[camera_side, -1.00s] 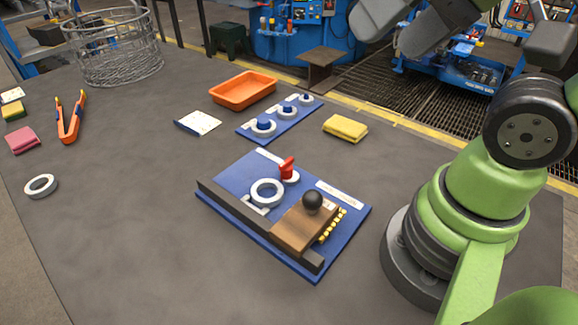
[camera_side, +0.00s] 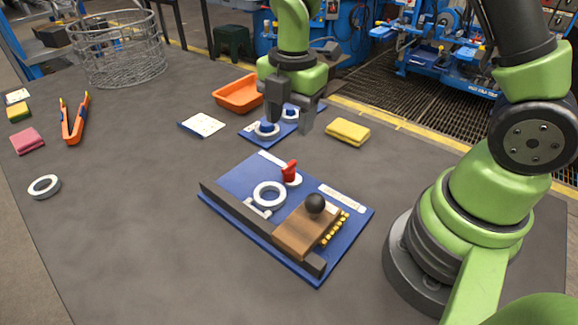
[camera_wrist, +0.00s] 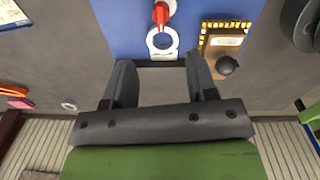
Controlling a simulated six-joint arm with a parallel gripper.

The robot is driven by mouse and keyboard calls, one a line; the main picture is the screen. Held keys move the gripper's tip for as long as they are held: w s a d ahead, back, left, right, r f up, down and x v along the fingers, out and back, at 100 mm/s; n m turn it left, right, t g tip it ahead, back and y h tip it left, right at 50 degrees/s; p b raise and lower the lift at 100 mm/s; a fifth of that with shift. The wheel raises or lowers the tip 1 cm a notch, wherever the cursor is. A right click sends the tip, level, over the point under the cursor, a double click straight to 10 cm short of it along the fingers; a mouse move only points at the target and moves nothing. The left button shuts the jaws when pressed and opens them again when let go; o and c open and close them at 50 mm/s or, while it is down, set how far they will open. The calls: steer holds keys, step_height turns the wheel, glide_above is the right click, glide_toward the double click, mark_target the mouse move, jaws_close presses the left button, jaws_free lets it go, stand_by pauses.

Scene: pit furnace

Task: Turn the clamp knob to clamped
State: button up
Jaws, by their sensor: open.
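The red clamp knob (camera_side: 289,172) stands on the blue fixture board (camera_side: 232,174), just behind a white ring (camera_side: 268,194). In the wrist view the red knob (camera_wrist: 161,13) is near the top edge, with the white ring (camera_wrist: 162,41) below it. A wooden block with a black ball knob (camera_side: 314,204) sits on the board's right part.
A small blue board with ringed pegs (camera_side: 259,140) is partly hidden behind my gripper. An orange tray (camera_side: 238,98) and a yellow sponge (camera_side: 347,131) lie near it. A wire basket (camera_side: 118,55), orange tongs (camera_side: 73,122) and a loose ring (camera_side: 44,186) are at left. The table's left front is clear.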

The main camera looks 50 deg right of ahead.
mark_target(289, 165)
step_height(289, 165, down, 2)
steer(key=shift+w+f+n, duration=0.1)
steer(key=shift+w+n, duration=0.05)
steer(key=shift+n, duration=0.65)
step_height(289, 165, down, 10)
steer(key=shift+r, duration=0.15)
steer(key=c, duration=0.9)
